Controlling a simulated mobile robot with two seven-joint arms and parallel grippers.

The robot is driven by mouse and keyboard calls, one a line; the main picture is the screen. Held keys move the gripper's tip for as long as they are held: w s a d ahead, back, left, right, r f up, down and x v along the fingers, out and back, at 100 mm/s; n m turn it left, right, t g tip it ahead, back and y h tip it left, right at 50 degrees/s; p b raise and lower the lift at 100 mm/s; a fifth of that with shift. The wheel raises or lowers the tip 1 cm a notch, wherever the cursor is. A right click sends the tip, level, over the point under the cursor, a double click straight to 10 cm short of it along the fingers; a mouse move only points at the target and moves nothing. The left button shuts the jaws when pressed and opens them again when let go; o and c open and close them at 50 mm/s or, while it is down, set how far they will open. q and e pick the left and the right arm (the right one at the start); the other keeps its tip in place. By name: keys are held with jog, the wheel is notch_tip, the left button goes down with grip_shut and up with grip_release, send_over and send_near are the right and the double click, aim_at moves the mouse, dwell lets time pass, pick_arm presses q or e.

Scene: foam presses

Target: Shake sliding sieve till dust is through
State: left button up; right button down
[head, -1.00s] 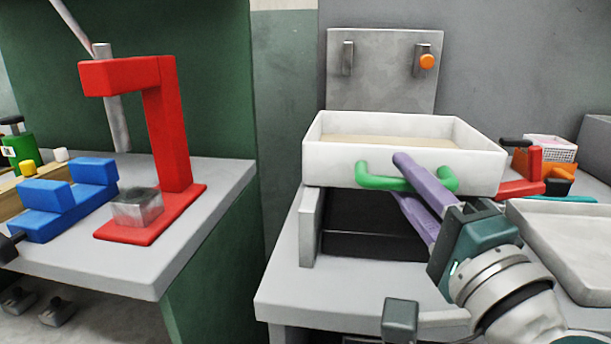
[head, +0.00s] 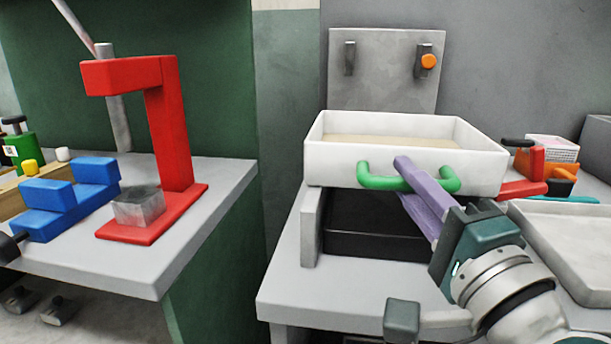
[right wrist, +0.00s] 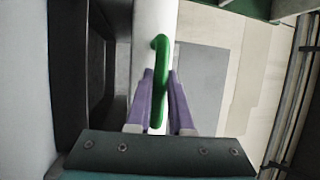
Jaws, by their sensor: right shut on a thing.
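The white sliding sieve (head: 330,161) is a box-shaped tray on grey side supports (head: 311,228), with a layer of pale tan material (head: 390,141) inside. A green handle (head: 378,182) is fixed to its front wall. My right gripper (head: 412,180) has its purple fingers on the handle, one above and one below it. In the right wrist view the green handle (right wrist: 160,85) lies between the two purple fingers (right wrist: 160,105), which are shut on it. Under the sieve is a black bin (head: 372,228). My left gripper is not in view.
A grey back panel (head: 385,85) with an orange knob (head: 428,61) stands behind the sieve. A grey tray (head: 570,235) lies to the right, near red and orange tools (head: 530,165). A red press (head: 165,120) and blue blocks (head: 60,205) stand on the left table.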

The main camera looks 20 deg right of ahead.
jog(key=shift+w, duration=0.1)
dwell(0.4)
jog(key=w+d, duration=0.1)
jog(key=w, duration=0.1)
jog(key=w+d+b, duration=0.1)
jog(key=w, duration=0.1)
jog(key=w+d+b, duration=0.1)
jog(key=w+d, duration=0.1)
jog(key=shift+w+d+f, duration=0.1)
jog(key=shift+w, duration=0.25)
jog(key=shift+w+d, duration=0.15)
jog(key=c, duration=1.2)
grip_release()
jog(key=shift+f, duration=0.1)
jog(key=o, duration=0.3)
jog(key=shift+w, duration=0.15)
jog(key=shift+o, duration=0.5)
